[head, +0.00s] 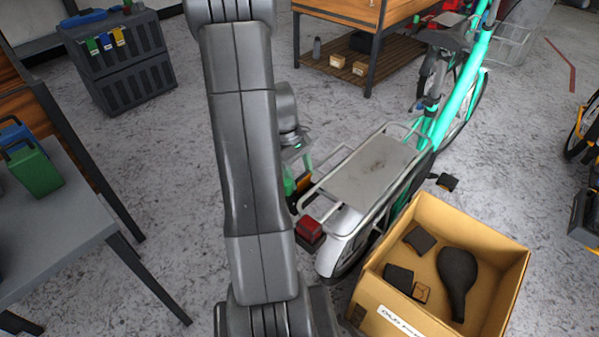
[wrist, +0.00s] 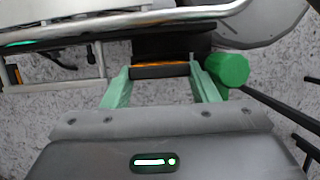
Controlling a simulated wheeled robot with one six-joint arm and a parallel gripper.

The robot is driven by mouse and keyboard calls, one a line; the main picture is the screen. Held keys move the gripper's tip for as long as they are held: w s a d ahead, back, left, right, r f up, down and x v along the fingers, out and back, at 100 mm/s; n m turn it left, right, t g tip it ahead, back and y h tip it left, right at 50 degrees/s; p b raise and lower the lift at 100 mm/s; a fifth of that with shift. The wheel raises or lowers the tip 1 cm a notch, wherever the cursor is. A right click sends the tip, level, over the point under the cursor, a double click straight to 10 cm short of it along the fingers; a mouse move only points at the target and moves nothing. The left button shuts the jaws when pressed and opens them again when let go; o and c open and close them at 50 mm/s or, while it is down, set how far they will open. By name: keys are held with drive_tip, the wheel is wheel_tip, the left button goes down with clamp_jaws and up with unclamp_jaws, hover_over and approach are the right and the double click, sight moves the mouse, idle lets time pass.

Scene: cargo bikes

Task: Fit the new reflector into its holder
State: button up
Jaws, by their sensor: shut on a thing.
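My gripper (wrist: 160,72) has green fingers and is shut on a narrow orange and black piece, which looks like the reflector (wrist: 165,71). A dark block (wrist: 165,47) lies just beyond it in the wrist view; I cannot tell whether this is the holder or part of the held piece. In the head view the orange edge of the reflector (head: 304,204) shows beside the bike's rear rack (head: 370,170), above and left of the red rear lamp (head: 310,230). My arm hides part of this area. I cannot make out the holder for certain.
A green knob (wrist: 228,70) on a dark rod is close to my right finger. Rack tubes (wrist: 100,25) run close by. A cardboard box (head: 478,232) with a saddle and old parts stands right of the rear wheel. A grey table (head: 60,235) is at left.

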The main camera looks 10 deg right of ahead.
drive_tip(key=shift+f+b, duration=0.5)
drive_tip(key=shift+f, duration=0.5)
drive_tip(key=o, duration=1.1)
